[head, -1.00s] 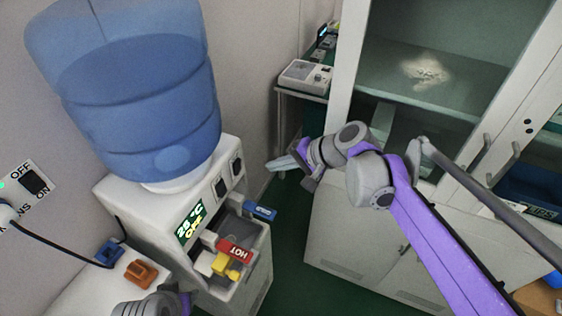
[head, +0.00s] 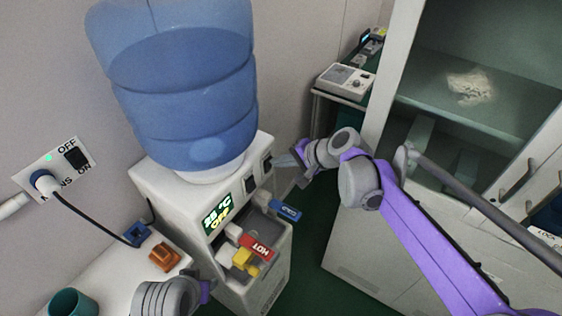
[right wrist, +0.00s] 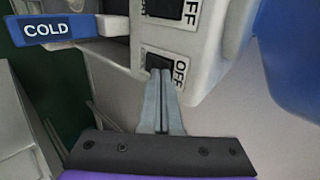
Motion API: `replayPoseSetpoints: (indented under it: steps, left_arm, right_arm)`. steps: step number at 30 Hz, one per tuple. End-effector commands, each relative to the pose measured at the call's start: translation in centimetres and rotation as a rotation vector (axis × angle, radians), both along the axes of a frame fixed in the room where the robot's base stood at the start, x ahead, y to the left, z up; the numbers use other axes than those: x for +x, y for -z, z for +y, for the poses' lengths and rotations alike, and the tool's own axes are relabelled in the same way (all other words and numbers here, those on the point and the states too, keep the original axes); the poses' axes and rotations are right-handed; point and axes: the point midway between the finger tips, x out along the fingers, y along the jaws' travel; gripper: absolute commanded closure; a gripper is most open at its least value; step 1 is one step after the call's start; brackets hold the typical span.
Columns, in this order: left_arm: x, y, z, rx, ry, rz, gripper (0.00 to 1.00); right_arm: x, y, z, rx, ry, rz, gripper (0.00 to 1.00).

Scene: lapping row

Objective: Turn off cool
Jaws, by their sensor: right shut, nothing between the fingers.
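The white water dispenser (head: 170,190) carries two dark rocker switches on its upper front: a nearer one (head: 251,183) and a farther one (head: 267,163). My right gripper (head: 281,160) is shut and empty, with its tips beside the farther switch. In the right wrist view, the fingertips (right wrist: 160,74) overlap the lower edge of that switch (right wrist: 158,63), which has OFF printed beside it. I cannot tell whether they touch. The other switch (right wrist: 172,8) is partly cut off. My left wrist shows at the bottom; its fingers are hidden.
A blue COLD tap (head: 285,210), a red HOT tap (head: 257,247) and a yellow tap (head: 242,261) stick out below the display (head: 217,214). A blue bottle (head: 185,90) tops the dispenser. A glass-fronted cabinet (head: 390,235) stands right. A wall socket (head: 60,165) is left.

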Motion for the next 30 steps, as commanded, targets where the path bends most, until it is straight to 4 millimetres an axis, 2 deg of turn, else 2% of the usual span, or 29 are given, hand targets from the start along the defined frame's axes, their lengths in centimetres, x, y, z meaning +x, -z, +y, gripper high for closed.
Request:
replayPoseSetpoints:
  steps: [3,11,22,30]
  left_arm:
    - [0.1,-0.4,0.0,0.0,0.0,-0.002,0.56]
    - [0.1,-0.4,0.0,0.0,0.0,-0.002,0.56]
    - [0.4,-1.6,0.0,0.0,0.0,-0.007,0.56]
    - [0.4,-1.6,0.0,0.0,0.0,-0.007,0.56]
  right_arm:
    - [0.5,-0.4,0.7,-0.001,0.0,-0.002,1.0]
    - [0.5,-0.4,0.6,-0.001,0.0,-0.001,1.0]
    - [0.4,-1.9,0.6,0.0,-0.001,-0.001,1.0]
    - [0.4,-1.9,0.6,0.0,-0.001,-0.001,1.0]
